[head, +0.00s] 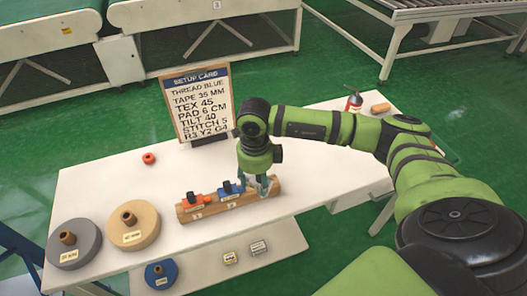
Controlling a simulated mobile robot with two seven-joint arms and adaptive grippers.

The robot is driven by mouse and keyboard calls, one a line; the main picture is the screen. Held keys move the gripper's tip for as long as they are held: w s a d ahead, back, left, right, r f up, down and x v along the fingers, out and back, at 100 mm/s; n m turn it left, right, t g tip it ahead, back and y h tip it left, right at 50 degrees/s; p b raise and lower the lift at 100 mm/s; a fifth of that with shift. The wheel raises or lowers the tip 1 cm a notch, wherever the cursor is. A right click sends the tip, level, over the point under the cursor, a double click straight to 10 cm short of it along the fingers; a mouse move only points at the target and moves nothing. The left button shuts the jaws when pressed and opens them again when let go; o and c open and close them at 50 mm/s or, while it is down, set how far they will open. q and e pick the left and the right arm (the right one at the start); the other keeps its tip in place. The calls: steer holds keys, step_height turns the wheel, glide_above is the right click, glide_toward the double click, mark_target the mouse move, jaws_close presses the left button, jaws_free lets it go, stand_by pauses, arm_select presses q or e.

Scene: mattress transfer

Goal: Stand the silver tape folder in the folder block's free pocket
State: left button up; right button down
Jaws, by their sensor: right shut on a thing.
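The folder block (250,201) is a long brown wooden block near the middle of the white table. An orange-red folder (196,198) stands in its left pocket and a blue folder (229,187) in the middle one. My right gripper (264,186) points down at the block's right end, beside the blue folder. It is shut on the silver tape folder, which is mostly hidden by the fingers. I cannot tell how deep it sits in the right pocket. My left gripper is not in view.
A setup card (202,103) stands behind the block. A grey roll (75,246), a tan roll (131,226) and a small orange ring (149,158) lie on the table's left. A lower shelf (270,238) holds a blue roll (161,274) and small boxes.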

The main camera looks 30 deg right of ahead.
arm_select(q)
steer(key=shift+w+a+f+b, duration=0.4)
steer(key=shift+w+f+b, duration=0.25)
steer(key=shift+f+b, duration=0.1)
arm_select(e)
steer(key=w+d+r+m, duration=0.1)
steer(key=w+d+m, duration=0.1)
steer(key=m, duration=1.1)
steer(key=w+d+r+m, duration=0.2)
steer(key=w+d+m, duration=0.1)
steer(key=m, duration=1.1)
steer(key=shift+w+d, duration=0.15)
steer(key=shift+d, duration=0.2)
arm_select(q)
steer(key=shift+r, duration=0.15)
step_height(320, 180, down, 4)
steer(key=b, duration=0.3)
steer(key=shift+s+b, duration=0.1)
steer(key=shift+b, duration=0.25)
arm_select(e)
step_height(320, 180, down, 6)
steer(key=shift+r, duration=0.1)
arm_select(q)
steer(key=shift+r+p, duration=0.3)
steer(key=shift+p, duration=0.05)
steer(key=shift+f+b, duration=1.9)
arm_select(e)
steer(key=shift+f, duration=2.85)
